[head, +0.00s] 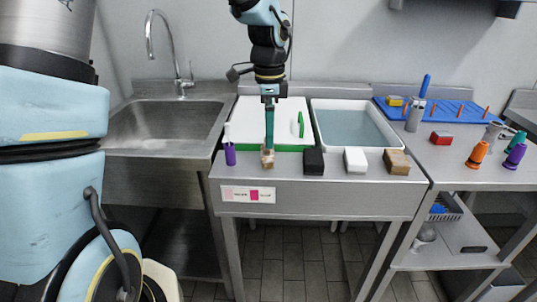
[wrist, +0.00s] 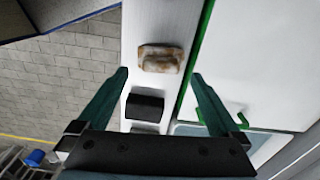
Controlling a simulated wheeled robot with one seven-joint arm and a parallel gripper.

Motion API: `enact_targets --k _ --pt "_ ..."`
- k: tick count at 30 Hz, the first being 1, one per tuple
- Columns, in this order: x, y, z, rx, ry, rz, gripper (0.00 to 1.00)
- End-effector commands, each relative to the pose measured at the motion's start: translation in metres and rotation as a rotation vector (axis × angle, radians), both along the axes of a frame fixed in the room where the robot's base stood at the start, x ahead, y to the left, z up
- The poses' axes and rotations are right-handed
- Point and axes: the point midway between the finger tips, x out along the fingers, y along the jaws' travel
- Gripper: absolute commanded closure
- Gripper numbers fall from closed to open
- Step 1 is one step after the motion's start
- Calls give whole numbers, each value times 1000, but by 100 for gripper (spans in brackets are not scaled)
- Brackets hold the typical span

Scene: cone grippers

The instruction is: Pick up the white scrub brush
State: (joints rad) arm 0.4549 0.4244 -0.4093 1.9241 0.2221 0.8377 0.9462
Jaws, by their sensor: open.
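My gripper (head: 269,147) points down over the front strip of the steel table, with its fingers open. Below it is a small whitish and brown block (head: 267,160), which looks like a scrub brush. In the wrist view this block (wrist: 160,58) lies between and slightly beyond the open fingertips (wrist: 160,73), with clear gaps to both. Contact is not visible. A plain white block (head: 356,160) stands farther right, beyond a black block (head: 314,161). I cannot tell for certain which of the two pale blocks is the white scrub brush.
A purple and white bottle (head: 230,153) stands just left of my gripper. A brown block (head: 397,162) is at the right. Behind are a white board (head: 250,110) with a green-handled item (head: 300,124) and a water basin (head: 350,125). A sink (head: 165,125) is left.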

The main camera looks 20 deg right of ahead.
Motion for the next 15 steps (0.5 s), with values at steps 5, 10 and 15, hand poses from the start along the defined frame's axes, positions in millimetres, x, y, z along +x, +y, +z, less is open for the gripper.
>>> enact_targets --k 5,10,15 --pt "-1 1 -16 1 1 1 0" --pt "-1 2 -31 2 3 2 0" --pt "0 2 -57 2 2 2 0"
